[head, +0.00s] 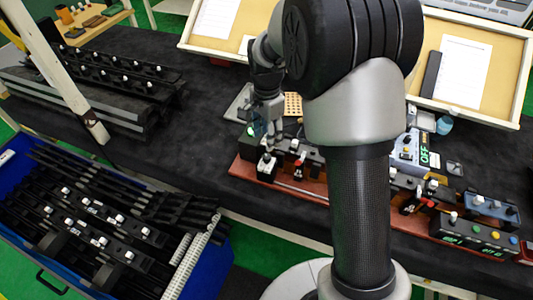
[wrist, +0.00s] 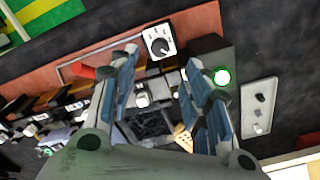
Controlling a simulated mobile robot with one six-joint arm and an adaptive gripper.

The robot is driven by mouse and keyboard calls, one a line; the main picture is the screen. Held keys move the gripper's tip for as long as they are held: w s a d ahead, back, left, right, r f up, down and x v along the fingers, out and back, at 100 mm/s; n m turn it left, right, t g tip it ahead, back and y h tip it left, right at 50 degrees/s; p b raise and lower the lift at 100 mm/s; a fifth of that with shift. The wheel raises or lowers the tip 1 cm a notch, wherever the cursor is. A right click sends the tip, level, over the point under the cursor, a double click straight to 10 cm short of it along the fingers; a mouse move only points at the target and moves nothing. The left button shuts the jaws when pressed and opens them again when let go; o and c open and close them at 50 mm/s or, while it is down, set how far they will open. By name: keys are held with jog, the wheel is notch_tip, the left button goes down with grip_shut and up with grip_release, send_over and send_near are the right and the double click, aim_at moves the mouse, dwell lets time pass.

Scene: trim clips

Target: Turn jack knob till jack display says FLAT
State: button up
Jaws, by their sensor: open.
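A small block with a white-faced dial and a dark knob (wrist: 159,42) shows at the top of the wrist view, just beyond my fingertips; I take it as the jack knob. In the head view this block (head: 267,168) sits at the left front of the brown board. My gripper (head: 268,136) is above and behind it, pointing down, with nothing visible between the fingers. In the wrist view my gripper (wrist: 160,64) has its blue-padded fingers apart. A round green-lit display (wrist: 222,77) is right of the dial; its text is unreadable. Which display is the jack's, I cannot tell.
The brown board (head: 236,166) carries several other knobs and boxes. A display (head: 424,155) reading OFF stands to the right, partly behind my arm. A blue bin (head: 215,262) of black rails is at the lower left. More rails (head: 120,85) lie on the dark table.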

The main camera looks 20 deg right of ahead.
aim_at(267, 156)
notch_tip(267, 156, down, 9)
jog(key=shift+b, duration=0.65)
jog(key=shift+c, duration=0.4)
grip_shut()
